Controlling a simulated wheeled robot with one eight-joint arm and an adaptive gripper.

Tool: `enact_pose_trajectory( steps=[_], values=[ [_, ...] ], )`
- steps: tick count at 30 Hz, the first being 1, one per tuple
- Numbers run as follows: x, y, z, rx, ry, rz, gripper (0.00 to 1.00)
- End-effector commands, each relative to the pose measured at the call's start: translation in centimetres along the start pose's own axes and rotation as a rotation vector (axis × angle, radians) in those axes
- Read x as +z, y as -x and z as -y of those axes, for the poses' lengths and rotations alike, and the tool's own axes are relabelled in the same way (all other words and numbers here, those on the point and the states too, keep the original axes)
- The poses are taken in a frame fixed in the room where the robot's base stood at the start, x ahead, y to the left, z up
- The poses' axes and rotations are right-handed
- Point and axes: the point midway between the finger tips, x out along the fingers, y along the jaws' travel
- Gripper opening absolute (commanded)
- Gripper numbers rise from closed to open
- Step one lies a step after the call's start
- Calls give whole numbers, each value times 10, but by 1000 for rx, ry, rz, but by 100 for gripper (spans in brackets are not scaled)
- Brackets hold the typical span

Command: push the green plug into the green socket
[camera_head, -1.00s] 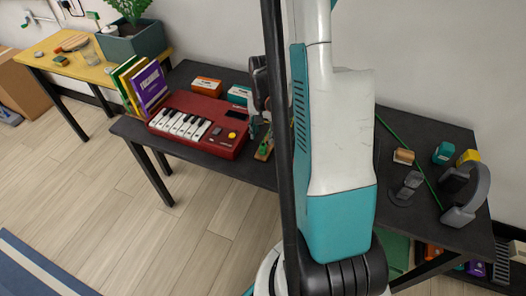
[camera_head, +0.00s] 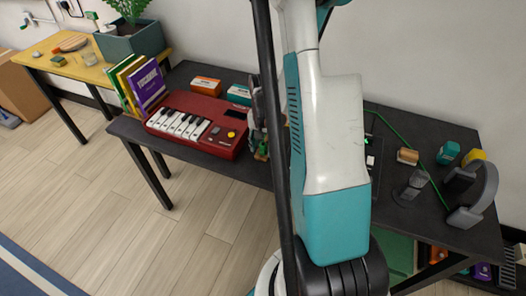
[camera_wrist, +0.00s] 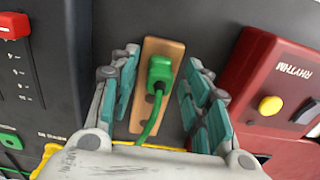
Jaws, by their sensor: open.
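The green plug (camera_wrist: 160,72) sits on a narrow wooden strip (camera_wrist: 172,48) with round holes, in the wrist view. Its green cable (camera_wrist: 152,122) runs down the picture towards my wrist. My gripper (camera_wrist: 162,62) is open, with one teal-padded finger on each side of the plug and a gap on both sides. In the head view my gripper (camera_head: 257,118) is low over the dark table, just right of the red keyboard, mostly behind my arm. A green part (camera_wrist: 10,140) on the dark device at the left may be the green socket; its opening is unclear.
The red keyboard (camera_head: 198,122) stands close to my gripper's right side in the wrist view. The dark device (camera_wrist: 60,70) with a red part (camera_wrist: 14,25) lies close on the left. Headphones (camera_head: 478,195) and small blocks are at the table's right.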

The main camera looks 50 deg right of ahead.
Motion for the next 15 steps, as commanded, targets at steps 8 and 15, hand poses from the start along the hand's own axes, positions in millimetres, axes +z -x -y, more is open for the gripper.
enact_pose_trajectory(
  steps=[8,15],
  values=[
    [0,-2,0,0,0,0,44],
    [0,-2,0,0,0,0,7]
  ],
)
